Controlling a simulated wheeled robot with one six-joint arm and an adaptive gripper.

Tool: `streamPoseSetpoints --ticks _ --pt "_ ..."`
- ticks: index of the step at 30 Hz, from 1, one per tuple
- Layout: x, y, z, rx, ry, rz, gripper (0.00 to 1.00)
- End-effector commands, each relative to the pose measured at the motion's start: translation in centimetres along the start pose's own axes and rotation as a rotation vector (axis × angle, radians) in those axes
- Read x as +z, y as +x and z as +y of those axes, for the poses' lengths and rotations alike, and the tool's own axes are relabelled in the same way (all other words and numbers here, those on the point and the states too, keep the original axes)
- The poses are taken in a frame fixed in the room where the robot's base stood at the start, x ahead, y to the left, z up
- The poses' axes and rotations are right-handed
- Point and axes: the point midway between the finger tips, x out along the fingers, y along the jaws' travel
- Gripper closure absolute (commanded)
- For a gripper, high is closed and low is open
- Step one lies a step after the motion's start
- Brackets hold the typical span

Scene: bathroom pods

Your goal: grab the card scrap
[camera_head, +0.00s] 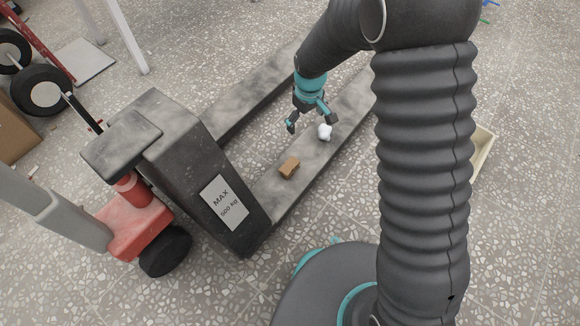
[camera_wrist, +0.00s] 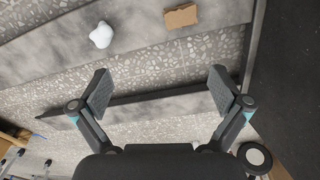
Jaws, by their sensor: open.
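The card scrap (camera_head: 289,167) is a small brown piece lying on the near fork of the pallet truck in the head view. In the wrist view the card scrap (camera_wrist: 181,16) is at the top, right of centre, beyond the fingertips. My gripper (camera_head: 311,122) is open and empty above the pallet truck, up and to the right of the scrap in the head view. In the wrist view my gripper (camera_wrist: 161,92) has its fingers wide apart with nothing between them. It does not touch the scrap.
A white crumpled lump (camera_head: 324,131) lies on the same fork; it also shows in the wrist view (camera_wrist: 101,35). The pallet truck's dark body (camera_head: 190,150) rises left of the scrap. A cream bin (camera_head: 483,150) is partly hidden behind my arm. Speckled floor is open at lower left.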

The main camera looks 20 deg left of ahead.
Motion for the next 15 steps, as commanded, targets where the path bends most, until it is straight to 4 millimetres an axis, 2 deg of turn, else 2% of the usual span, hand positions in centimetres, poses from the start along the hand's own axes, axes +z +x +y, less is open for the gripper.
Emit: streamPoseSetpoints --ticks 1,3,6,15 --pt "-0.7 2.6 -1.0 -0.010 -0.035 -0.019 0.00" --pt "-1.4 5.1 -2.0 -0.017 -0.074 -0.033 0.00" --pt "-2.1 7.8 -3.1 -0.026 -0.117 -0.050 0.00" --pt "-2.5 12.0 -4.4 -0.035 -0.161 -0.066 0.00"
